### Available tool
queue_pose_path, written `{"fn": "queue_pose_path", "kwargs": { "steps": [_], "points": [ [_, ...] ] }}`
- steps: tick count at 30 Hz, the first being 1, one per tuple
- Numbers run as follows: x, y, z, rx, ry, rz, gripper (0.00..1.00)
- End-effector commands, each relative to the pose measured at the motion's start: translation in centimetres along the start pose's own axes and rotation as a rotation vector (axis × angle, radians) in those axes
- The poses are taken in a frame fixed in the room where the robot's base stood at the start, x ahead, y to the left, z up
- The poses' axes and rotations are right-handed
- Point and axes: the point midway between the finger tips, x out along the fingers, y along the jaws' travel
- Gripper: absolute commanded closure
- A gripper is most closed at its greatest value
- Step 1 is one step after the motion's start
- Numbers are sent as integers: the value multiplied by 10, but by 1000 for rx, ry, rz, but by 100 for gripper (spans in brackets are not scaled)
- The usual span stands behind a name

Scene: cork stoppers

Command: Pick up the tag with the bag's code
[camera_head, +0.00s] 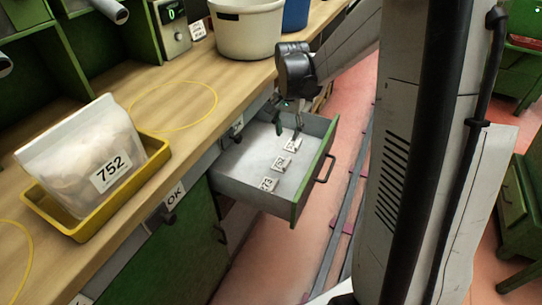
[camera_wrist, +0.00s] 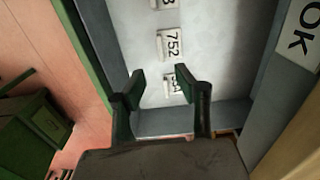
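The clear bag (camera_head: 84,155) stands in a yellow tray (camera_head: 62,221) on the bench, and its label reads 752. The open drawer holds three white tags in a row. The tag reading 752 (camera_wrist: 171,44) is the middle one and lies flat on the drawer floor; it also shows in the head view (camera_head: 281,163). One tag (camera_wrist: 165,4) is cut off by the top edge in the wrist view. Another tag (camera_wrist: 178,84) is partly hidden by my right finger. My gripper (camera_wrist: 159,76) is open and empty, over the drawer near that partly hidden tag.
The grey drawer has a green front (camera_head: 313,186) with a handle. Its walls stand close around the tags. An OK label (camera_head: 175,194) is on the bench front. A white tub (camera_head: 246,30) stands on the bench above. Yellow rings mark the bench top.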

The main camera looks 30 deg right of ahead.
Motion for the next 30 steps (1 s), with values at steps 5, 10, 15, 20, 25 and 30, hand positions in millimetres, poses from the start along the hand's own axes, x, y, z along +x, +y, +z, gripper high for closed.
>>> {"fn": "queue_pose_path", "kwargs": {
  "steps": [5,10,15,20,25,30],
  "points": [
    [15,1,-5,21,-11,8,69],
    [44,1,-4,20,-11,8,69],
    [74,1,-4,19,-10,7,69],
    [90,1,-3,19,-10,7,69],
    [96,1,-3,19,-10,7,69],
    [113,1,-1,18,-10,7,69]
  ]
}}
